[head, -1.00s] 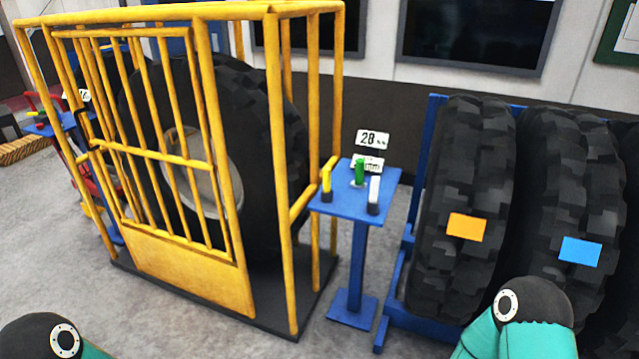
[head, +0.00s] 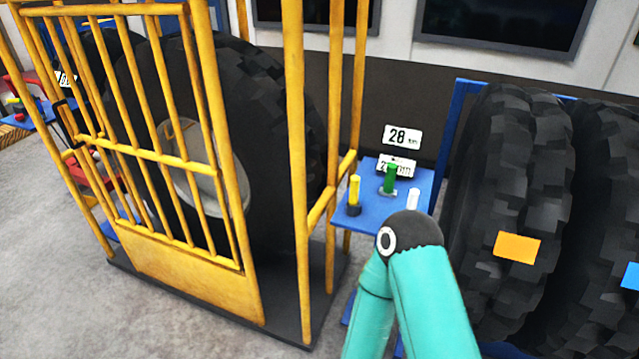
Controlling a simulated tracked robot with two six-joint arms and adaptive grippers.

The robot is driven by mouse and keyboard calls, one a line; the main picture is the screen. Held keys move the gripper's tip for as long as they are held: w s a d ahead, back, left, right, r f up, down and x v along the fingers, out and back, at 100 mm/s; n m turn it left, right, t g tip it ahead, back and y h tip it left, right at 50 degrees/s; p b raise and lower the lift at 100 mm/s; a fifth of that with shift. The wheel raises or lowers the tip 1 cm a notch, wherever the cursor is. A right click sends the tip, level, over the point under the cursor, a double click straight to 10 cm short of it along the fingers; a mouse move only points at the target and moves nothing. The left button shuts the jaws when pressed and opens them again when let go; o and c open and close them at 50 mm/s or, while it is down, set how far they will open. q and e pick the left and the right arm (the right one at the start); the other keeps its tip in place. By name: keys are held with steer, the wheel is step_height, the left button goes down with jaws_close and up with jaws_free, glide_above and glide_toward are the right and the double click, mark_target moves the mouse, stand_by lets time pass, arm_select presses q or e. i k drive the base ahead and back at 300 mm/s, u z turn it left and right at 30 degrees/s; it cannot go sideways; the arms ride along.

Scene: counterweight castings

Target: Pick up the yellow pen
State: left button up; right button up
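The yellow pen (head: 354,189) stands upright in a dark holder on a small blue stand (head: 375,213), beside the yellow cage. A green pen (head: 390,178) and a white pen (head: 412,199) stand on the same stand, to its right. A teal arm of mine with a black joint rises from the bottom, in front of the lower part of the stand. No gripper fingers show in the head view, so neither gripper can be seen.
The yellow cage (head: 300,180) with a large tyre (head: 262,110) inside stands close to the left of the stand. Large tyres (head: 512,170) on a blue rack stand to the right. A "28" sign (head: 402,137) is behind the stand. Grey floor (head: 50,250) is clear at the lower left.

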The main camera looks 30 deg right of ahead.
mark_target(354, 188)
steer(key=i, duration=0.6)
steer(key=z, duration=0.6)
steer(key=i, duration=0.55)
steer(key=z, duration=0.55)
